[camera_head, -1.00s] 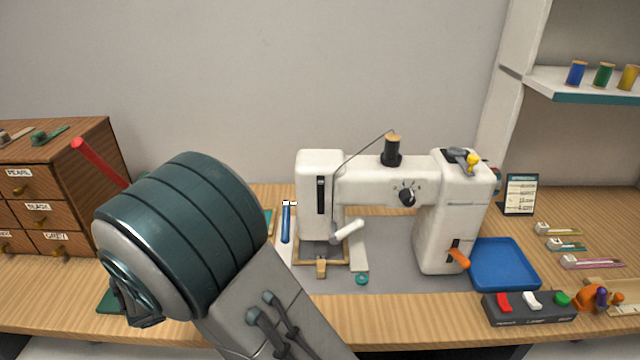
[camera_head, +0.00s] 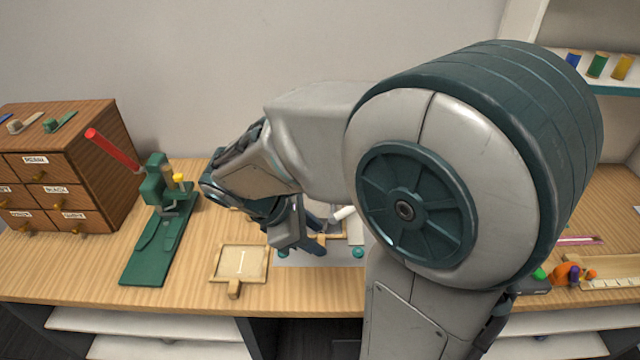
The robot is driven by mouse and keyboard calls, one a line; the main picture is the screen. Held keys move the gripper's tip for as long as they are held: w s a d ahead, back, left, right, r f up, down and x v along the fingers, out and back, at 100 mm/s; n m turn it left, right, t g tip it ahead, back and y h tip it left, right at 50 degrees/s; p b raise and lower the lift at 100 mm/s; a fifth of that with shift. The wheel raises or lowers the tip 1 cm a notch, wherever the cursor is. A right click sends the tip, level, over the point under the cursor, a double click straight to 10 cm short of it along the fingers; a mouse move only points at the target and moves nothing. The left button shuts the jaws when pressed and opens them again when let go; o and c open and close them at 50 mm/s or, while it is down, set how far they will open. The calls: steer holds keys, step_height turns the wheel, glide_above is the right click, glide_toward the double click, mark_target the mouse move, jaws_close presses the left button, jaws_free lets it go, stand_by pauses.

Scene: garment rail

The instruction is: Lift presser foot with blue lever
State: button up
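The sewing machine is almost wholly hidden behind my arm. A white tilted piece (camera_head: 344,213) at its needle end shows just right of my gripper, above part of a wooden frame (camera_head: 333,237). My gripper (camera_head: 300,245) points down over the front of the grey mat, at the machine's left end. I cannot make out the blue lever, which is hidden by or merged with the dark fingers. The presser foot is hidden too. I cannot tell whether the fingers are apart or closed, or whether they touch anything.
A green press (camera_head: 160,215) with a red handle (camera_head: 112,148) stands left of my gripper. A wooden framed piece (camera_head: 240,264) lies at the front edge. A drawer cabinet (camera_head: 70,165) is at far left.

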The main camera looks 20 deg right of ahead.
steer(key=s+r+m+t+y+p, duration=0.2)
steer(key=s+r+m+y+p, duration=0.1)
steer(key=r+m, duration=0.4)
steer(key=s+a+r+m+t+y+p, duration=0.1)
steer(key=s+r+m+t+y+p, duration=0.1)
steer(key=r+m+p, duration=0.4)
steer(key=shift+s+r+m+y, duration=0.5)
steer(key=shift+r+y, duration=0.2)
steer(key=shift+y, duration=0.2)
steer(key=shift+a, duration=0.1)
